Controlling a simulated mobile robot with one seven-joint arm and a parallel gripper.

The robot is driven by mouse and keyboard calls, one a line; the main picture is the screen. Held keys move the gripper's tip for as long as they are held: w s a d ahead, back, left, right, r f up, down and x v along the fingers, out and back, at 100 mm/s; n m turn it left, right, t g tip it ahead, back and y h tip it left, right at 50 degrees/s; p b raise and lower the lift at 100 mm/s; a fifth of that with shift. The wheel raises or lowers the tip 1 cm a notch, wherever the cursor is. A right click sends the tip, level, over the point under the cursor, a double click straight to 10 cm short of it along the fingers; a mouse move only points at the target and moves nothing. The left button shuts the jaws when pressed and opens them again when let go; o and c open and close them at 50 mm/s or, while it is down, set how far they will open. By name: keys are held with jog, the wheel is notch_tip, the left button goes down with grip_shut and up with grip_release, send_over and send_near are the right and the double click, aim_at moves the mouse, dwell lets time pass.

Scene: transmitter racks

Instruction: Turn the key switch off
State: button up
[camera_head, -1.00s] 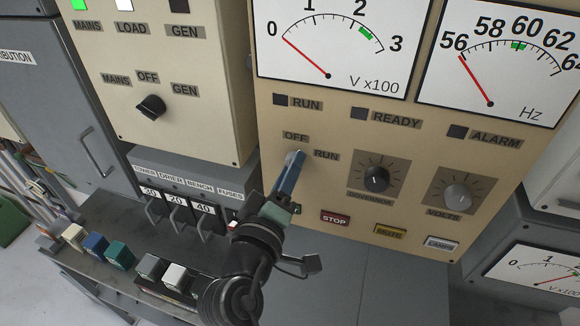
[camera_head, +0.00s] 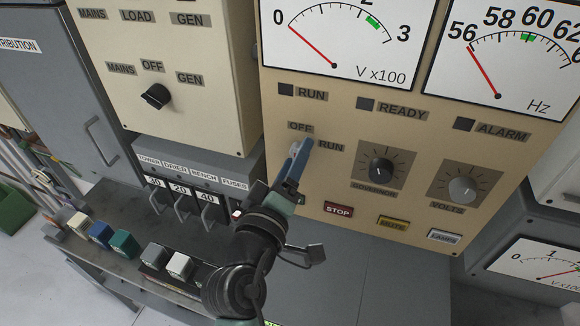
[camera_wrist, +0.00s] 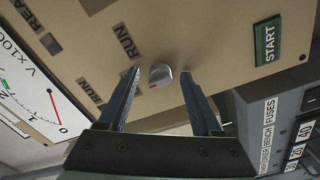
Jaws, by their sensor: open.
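The key switch (camera_wrist: 160,75) is a small rounded silver knob with a red mark, on the beige generator panel. In the wrist view it sits between the two blue fingers of my gripper (camera_wrist: 160,72), with a gap on each side. In the head view my gripper (camera_head: 303,144) reaches up to the panel just under the OFF label (camera_head: 300,127) and left of the RUN label (camera_head: 331,146). There the fingers mostly hide the key switch (camera_head: 294,149). My gripper is open and holds nothing.
The governor knob (camera_head: 380,168), volts knob (camera_head: 462,187) and red STOP button (camera_head: 338,209) are to the right. A green START button (camera_wrist: 268,42) shows in the wrist view. Fuse handles (camera_head: 208,211) and a mains/gen selector (camera_head: 156,97) are on the left. Both meter needles rest low.

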jog(key=b+v, duration=0.5)
jog(key=v, duration=0.8)
jog(key=shift+w+r, duration=0.1)
jog(key=w+d+r+m+t+y, duration=0.1)
jog(key=w+r+m+t, duration=0.15)
jog(key=r, duration=0.65)
jog(key=w+d+r+m+t+y, duration=0.1)
jog(key=r+m+t+y, duration=0.15)
jog(key=r, duration=0.65)
jog(key=s+d+r+m+t+y, duration=0.1)
jog(key=s+r+t, duration=0.1)
jog(key=r, duration=0.5)
jog(key=s+d+r+m+t+y+b, duration=0.1)
jog(key=s+r+m+t, duration=0.1)
jog(key=r, duration=0.6)
jog(key=shift+s+r+m+t, duration=0.3)
jog(key=shift+s+t, duration=0.3)
jog(key=shift+s, duration=0.4)
